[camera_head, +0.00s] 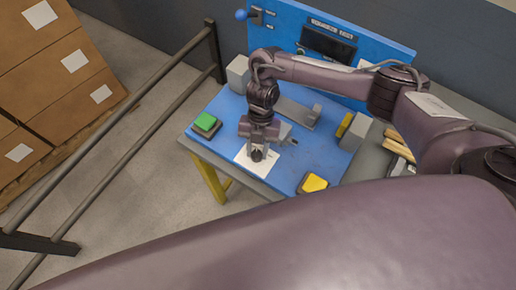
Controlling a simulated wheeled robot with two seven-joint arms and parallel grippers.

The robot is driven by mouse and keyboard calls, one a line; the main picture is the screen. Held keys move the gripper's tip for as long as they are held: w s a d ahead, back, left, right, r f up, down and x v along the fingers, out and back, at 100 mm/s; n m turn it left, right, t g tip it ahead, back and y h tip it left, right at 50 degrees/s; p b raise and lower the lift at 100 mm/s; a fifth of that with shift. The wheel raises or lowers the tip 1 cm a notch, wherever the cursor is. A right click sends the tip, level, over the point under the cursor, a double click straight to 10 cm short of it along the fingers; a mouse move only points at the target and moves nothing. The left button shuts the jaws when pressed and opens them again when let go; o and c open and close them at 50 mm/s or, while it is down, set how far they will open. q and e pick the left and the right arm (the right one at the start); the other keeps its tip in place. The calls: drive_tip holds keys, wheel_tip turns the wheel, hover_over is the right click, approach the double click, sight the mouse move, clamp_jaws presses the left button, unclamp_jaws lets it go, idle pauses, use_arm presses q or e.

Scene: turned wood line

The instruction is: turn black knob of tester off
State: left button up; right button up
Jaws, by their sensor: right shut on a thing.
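The tester is a blue bench top (313,150) with an upright blue panel (388,42) behind it. The black knob (257,156) is on a white plate (245,163) near the front left edge of the bench top. My right gripper (257,150) points down over this plate and is shut on the black knob. The fingers and wrist hide much of the knob, so its pointer cannot be read. My left gripper is not in view.
A green button (207,122) is left of the gripper, and a yellow button (314,183) is to the right. Grey blocks (238,72) stand at the back. The panel carries a dark display (328,43) and a blue-ball lever (241,15). Rails (135,95) and boxes (68,65) are left.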

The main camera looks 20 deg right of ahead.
drive_tip(key=shift+a+n+h, duration=0.1)
drive_tip(key=shift+n+h, duration=0.2)
drive_tip(key=shift+n, duration=0.7)
drive_tip(key=o, duration=1)
drive_tip(key=shift+w, duration=0.1)
drive_tip(key=v, duration=0.6)
drive_tip(key=shift+w+r, duration=0.25)
drive_tip(key=shift+r, duration=0.1)
drive_tip(key=shift+w+r, duration=0.1)
drive_tip(key=shift+r, duration=0.35)
